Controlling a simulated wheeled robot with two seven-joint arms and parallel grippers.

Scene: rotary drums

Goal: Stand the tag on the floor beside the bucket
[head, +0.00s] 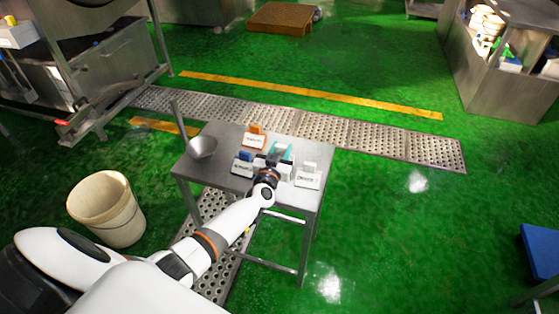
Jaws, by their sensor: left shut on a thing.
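Several small tags with white plates and coloured tops stand on a small steel table (222,178). They include an orange-topped tag (254,139), a blue-topped tag (242,165) and a white tag (308,177). My left gripper (272,160) is over the tabletop among them, shut on what looks like the teal-topped tag (281,151). The gripper hides part of that tag, and I cannot tell whether it touches the table. The cream bucket (108,210) stands upright on the green floor, left of the table. My right gripper is out of view.
A metal ladle or scoop (202,148) is at the table's left corner. A perforated drain strip (380,142) crosses the floor behind the table. Steel machinery (100,75) stands at far left, a steel bin (505,75) at far right. Green floor around the bucket is clear.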

